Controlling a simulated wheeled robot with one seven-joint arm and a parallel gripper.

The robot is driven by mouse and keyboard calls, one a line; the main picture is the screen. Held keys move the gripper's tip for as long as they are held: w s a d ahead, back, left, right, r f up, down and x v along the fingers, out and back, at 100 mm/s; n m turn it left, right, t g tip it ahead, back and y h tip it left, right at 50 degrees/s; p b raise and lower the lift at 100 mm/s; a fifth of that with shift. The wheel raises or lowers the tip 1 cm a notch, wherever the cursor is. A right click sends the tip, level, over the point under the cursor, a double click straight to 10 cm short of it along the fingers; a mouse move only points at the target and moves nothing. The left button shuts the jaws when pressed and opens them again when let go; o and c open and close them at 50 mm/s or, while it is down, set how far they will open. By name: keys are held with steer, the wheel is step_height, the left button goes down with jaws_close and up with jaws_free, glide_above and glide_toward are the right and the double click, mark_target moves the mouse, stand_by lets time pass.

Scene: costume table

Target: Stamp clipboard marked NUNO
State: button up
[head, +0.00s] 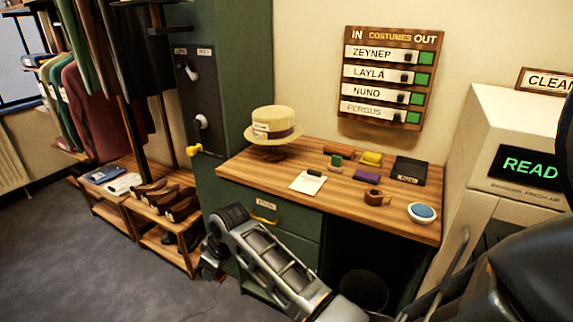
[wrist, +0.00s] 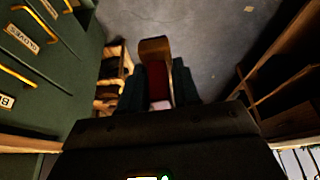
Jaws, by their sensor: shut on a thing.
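My gripper (head: 211,268) hangs low in front of the desk drawers, left of the desk's front edge. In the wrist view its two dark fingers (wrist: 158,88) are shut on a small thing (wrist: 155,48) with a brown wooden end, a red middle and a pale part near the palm. I cannot make out the held thing in the head view. A white sheet (head: 307,183) with a dark clip-like piece at its top lies on the desk; any name on it is too small to read. A blue board (head: 103,175) and a white-papered board (head: 123,184) lie on the low rack, names unreadable.
The wooden desk (head: 260,175) holds a straw hat (head: 273,122), a green block (head: 336,161), a yellow block (head: 371,158), a purple block (head: 367,178), a brown mug (head: 376,198), a black tray (head: 409,170) and a blue-topped dish (head: 422,212). A shoe rack (head: 150,240) stands left of my gripper.

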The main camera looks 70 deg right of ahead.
steer(key=d+r, duration=0.2)
steer(key=d, duration=0.8)
step_height(320, 180, up, 13)
glide_above(300, 187)
steer(key=s, duration=0.1)
steer(key=shift+m, duration=0.4)
steer(key=f+b, duration=0.2)
steer(key=f, duration=0.1)
steer(key=f+b, duration=0.3)
steer(key=shift+s+d+b, duration=0.1)
steer(key=shift+s+b, duration=0.1)
steer(key=shift+b, duration=0.15)
steer(key=shift+f, duration=0.55)
step_height(300, 187, up, 7)
steer(key=p, duration=0.5)
steer(key=shift+p, duration=0.3)
